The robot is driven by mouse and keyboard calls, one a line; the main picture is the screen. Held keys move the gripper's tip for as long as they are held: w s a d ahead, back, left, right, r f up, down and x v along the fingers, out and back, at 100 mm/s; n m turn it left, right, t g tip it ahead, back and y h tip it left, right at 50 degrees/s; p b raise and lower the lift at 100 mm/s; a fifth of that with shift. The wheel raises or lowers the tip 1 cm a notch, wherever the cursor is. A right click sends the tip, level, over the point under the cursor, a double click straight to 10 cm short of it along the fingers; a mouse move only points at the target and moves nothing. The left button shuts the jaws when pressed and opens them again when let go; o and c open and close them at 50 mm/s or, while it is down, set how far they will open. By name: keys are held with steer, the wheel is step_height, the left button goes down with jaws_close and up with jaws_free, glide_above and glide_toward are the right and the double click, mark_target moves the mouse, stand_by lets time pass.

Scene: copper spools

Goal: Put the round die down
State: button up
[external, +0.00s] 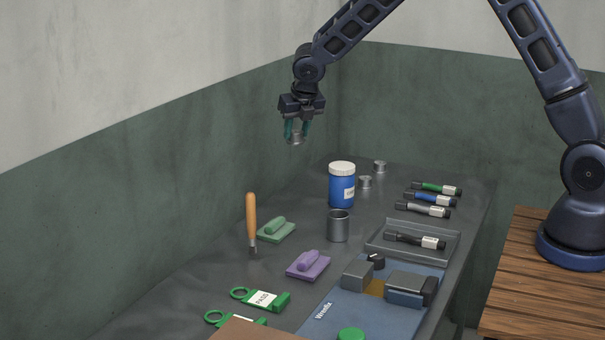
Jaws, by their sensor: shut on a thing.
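My gripper (297,129) hangs high above the back left part of the dark bench, its greenish fingers pointing down. It is shut on a small grey metal round die (296,139), held between the fingertips clear of the bench. Two similar small grey round metal pieces stand on the bench behind the blue jar, one nearer (365,182) and one farther back (380,167). The details of the held die are too small to make out.
A blue jar (342,190) with a white lid and a grey cup (338,227) stand mid-bench. A wooden-handled tool (251,220) stands upright at left. Pens, a grey tray (452,255) and a blue fixture (340,308) fill the right side. The back left bench is clear.

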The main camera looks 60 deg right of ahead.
steer(key=shift+r, duration=0.4)
steer(key=shift+a, duration=0.1)
steer(key=w+a+n, duration=0.1)
steer(key=w+a, duration=0.2)
steer(key=a, duration=1.9)
steer(key=w+a+n, duration=0.2)
steer(key=a, duration=2.1)
steer(key=s+a+y, duration=0.1)
steer(key=s+a, duration=0.2)
steer(key=a, duration=0.5)
steer(key=s+a, duration=0.2)
steer(key=a, duration=0.7)
steer(key=shift+t, duration=0.3)
step_height(320, 180, down, 20)
steer(key=shift+d+r, duration=0.15)
steer(key=o, duration=1.2)
